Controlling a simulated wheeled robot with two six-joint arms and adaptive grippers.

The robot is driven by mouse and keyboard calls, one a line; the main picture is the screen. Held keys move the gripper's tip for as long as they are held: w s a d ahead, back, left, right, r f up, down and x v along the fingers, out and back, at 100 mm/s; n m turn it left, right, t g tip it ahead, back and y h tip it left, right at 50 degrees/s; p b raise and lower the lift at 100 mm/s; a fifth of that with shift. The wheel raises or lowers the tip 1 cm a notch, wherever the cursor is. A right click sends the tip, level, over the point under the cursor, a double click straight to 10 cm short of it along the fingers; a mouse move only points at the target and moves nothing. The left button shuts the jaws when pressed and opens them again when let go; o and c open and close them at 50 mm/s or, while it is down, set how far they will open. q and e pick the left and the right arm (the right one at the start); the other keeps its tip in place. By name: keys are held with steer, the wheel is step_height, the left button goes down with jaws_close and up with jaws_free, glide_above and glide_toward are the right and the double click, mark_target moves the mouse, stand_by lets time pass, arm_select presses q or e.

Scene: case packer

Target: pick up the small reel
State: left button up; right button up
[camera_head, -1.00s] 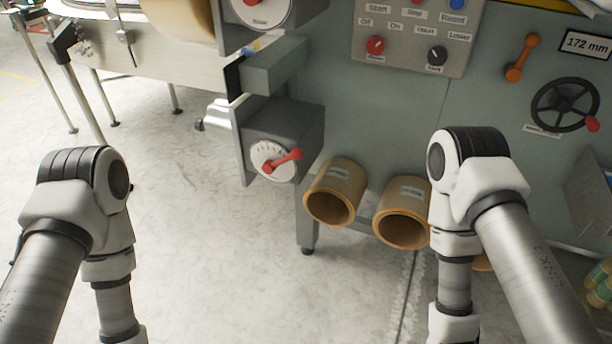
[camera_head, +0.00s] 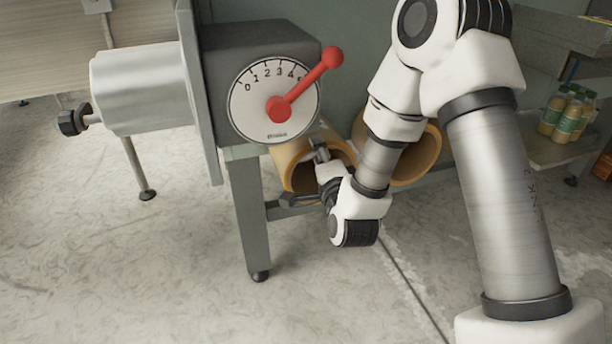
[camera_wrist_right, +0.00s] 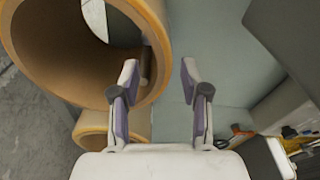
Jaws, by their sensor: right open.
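Two tan, hollow reels with orange rims lie under the machine in the head view, a left one (camera_head: 284,160) and a right one (camera_head: 433,150). My right gripper (camera_head: 303,175) is at the open front end of the left reel. In the right wrist view a near reel (camera_wrist_right: 60,62) fills the upper left, with another reel (camera_wrist_right: 95,126) partly hidden below it. My right gripper (camera_wrist_right: 160,72) is open there. One fingertip overlaps the near reel's hollow, the other is outside its wall. My left gripper is out of view.
A dial box (camera_head: 260,75) with a red lever (camera_head: 305,85) overhangs the left reel. A grey machine leg (camera_head: 249,215) stands left of it. A shelf (camera_head: 545,150) with several bottles (camera_head: 565,115) is at the right. The floor in front is clear.

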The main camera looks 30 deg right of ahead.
steer(key=b+x, duration=0.1)
steer(key=x, duration=0.6)
steer(key=shift+w+a+r+b, duration=0.1)
steer(key=shift+w+r+b, duration=0.15)
steer(key=shift+w+b, duration=0.1)
steer(key=shift+r, duration=0.1)
jaws_close()
